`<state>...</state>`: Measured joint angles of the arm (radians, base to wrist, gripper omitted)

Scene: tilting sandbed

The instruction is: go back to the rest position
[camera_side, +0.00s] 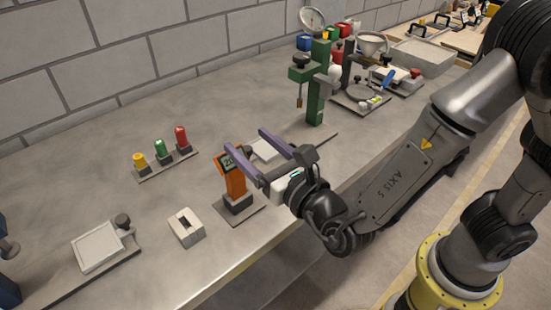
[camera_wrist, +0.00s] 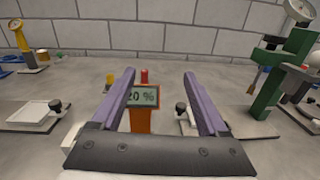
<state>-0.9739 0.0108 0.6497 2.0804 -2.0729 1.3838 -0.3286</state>
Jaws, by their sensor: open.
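My gripper (camera_side: 258,150) is open, with two purple fingers spread apart and nothing between them touching. It is held in the air near the bench's front edge, by the orange post with a display (camera_side: 235,180). In the wrist view my gripper (camera_wrist: 160,84) frames that orange post (camera_wrist: 141,121), which stands beyond and between the fingers. Its display reads about 20 %. Part of the post's base is hidden behind the gripper body in the wrist view.
A green press (camera_side: 318,90) with a dial stands behind. Yellow, green and red pegs (camera_side: 160,147) stand on a strip to the left. A white block with a slot (camera_side: 186,227) and a white tray (camera_side: 97,247) lie at front left.

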